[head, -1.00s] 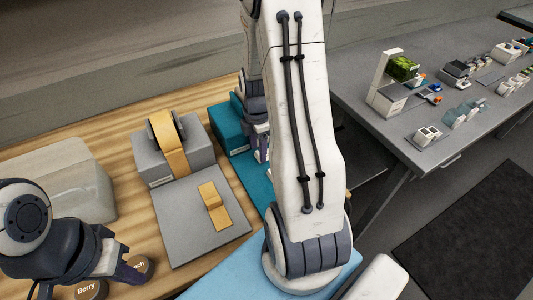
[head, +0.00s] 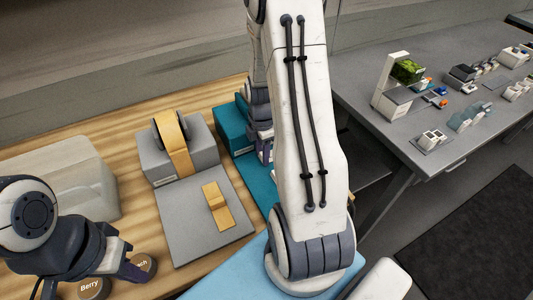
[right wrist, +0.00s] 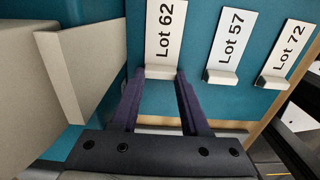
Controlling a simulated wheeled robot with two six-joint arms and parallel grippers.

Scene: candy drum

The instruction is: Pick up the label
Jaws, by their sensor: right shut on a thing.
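In the right wrist view, the white label reading "Lot 62" (right wrist: 163,35) stands against a teal surface. My right gripper (right wrist: 161,74) has its two dark fingers on either side of this label's lower tab and is shut on it. In the head view my right gripper (head: 265,152) shows only partly, over the teal stand (head: 233,128), with my arm covering much of it. The labels there are too hidden to read. My left gripper (head: 88,273) is at the lower left, with its fingers apart and no object clearly held.
Labels "Lot 57" (right wrist: 229,45) and "Lot 72" (right wrist: 288,52) stand close to the right. A grey block with a tan strip (head: 178,143) and its grey plate (head: 185,245) sit left of the teal stand. Round lids, one marked "Berry" (head: 91,288), lie near my left gripper.

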